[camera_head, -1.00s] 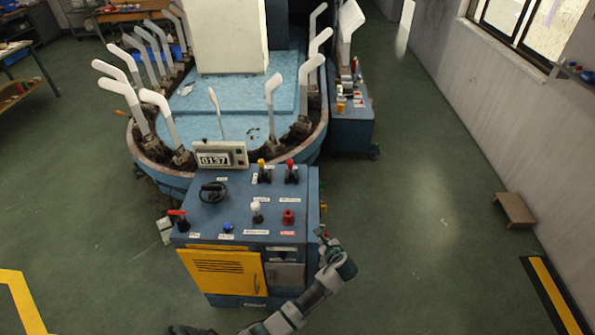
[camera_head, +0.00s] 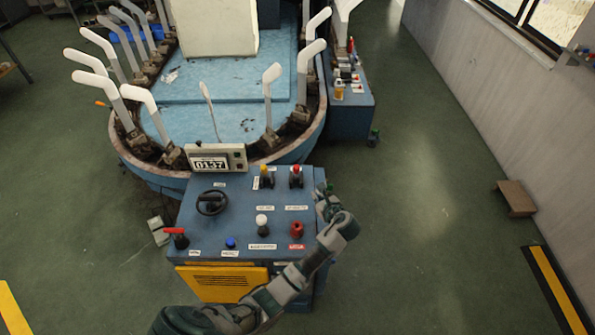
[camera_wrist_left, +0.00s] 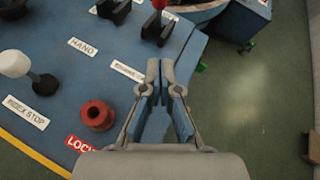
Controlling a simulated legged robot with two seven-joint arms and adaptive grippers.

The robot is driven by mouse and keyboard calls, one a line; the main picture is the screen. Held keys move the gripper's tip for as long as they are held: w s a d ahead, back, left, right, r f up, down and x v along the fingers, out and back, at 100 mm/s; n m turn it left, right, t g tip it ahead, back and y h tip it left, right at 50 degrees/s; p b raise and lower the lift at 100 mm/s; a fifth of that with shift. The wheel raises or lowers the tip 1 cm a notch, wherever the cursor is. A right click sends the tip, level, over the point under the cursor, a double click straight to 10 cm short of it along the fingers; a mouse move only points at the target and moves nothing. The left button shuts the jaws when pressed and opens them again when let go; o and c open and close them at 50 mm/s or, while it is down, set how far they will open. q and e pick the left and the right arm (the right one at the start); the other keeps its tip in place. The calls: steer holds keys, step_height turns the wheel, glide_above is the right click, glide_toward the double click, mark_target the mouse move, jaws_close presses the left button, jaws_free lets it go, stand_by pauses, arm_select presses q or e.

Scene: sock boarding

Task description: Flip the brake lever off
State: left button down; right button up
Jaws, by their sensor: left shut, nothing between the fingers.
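A red-tipped lever (camera_head: 296,176) stands at the back right of the blue control panel (camera_head: 240,235). A label (camera_wrist_left: 127,70) lies in front of it, partly hidden by my finger and too small to read surely. In the left wrist view the lever's black base (camera_wrist_left: 158,30) shows at the top, its red tip cut off. My left gripper (camera_head: 321,190) is at the panel's right edge, to the right of the red-tipped lever and apart from it. In the wrist view the gripper's fingertips (camera_wrist_left: 160,64) are together with nothing held. My right gripper is not in view.
A yellow-tipped lever (camera_head: 266,177), white knob (camera_head: 262,222), red collar (camera_head: 297,230), black handwheel (camera_head: 211,203), red handle (camera_head: 175,235) and blue button (camera_head: 230,242) share the panel. A display (camera_head: 216,158) stands at its back.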

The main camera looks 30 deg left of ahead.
arm_select(q)
steer(key=b, duration=0.1)
glide_toward(296, 173)
steer(key=d+f+x, duration=0.1)
steer(key=x, duration=0.5)
steer(key=shift+w+a+r, duration=0.1)
steer(key=shift+w+a, duration=0.05)
steer(key=shift+w, duration=0.25)
steer(key=shift+a, duration=0.15)
